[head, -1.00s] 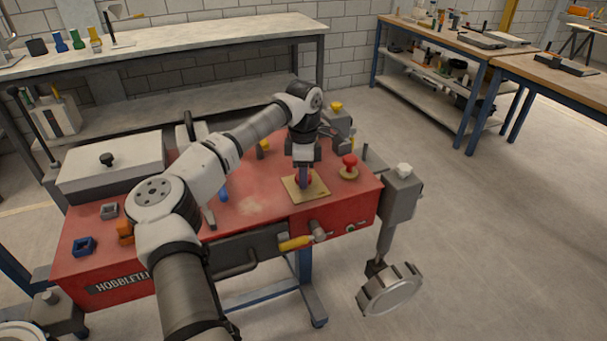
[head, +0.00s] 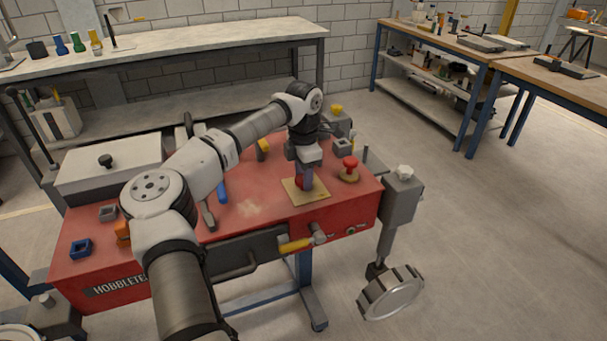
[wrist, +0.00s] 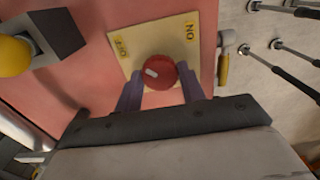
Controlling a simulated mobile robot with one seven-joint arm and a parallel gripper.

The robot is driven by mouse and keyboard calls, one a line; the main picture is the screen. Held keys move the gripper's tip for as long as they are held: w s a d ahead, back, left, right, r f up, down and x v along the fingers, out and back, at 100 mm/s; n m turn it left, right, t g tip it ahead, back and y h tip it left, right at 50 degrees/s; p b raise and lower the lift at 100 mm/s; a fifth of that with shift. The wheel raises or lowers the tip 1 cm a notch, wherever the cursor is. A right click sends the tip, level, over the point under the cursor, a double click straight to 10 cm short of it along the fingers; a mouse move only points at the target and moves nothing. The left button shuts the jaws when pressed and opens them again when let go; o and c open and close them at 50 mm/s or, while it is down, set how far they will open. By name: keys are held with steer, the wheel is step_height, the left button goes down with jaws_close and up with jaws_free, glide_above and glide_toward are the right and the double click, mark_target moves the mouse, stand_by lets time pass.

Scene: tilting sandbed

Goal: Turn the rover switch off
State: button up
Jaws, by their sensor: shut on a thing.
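The rover switch is a red round knob (wrist: 160,72) with a short white mark. It sits on a cream plate (wrist: 206,55) with ON printed at its upper right and OFF at its upper left. The white mark is on the knob's left part, on the OFF side. My gripper (wrist: 160,92) has its purple fingers on either side of the knob, shut on it. In the head view, my gripper (head: 305,178) points down at the plate (head: 318,192), and a little red shows beside the fingers.
The plate is on a red rover deck (head: 260,222). A red mushroom button (head: 350,163) stands close to the right of my gripper. A grey block with a yellow knob (head: 337,109) is behind. A yellow-handled lever (head: 296,244) is on the rover's front.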

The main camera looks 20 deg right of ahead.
steer(key=o, duration=1)
steer(key=shift+c, duration=0.2)
steer(key=shift+r, duration=0.1)
step_height(320, 180, up, 14)
steer(key=b, duration=0.2)
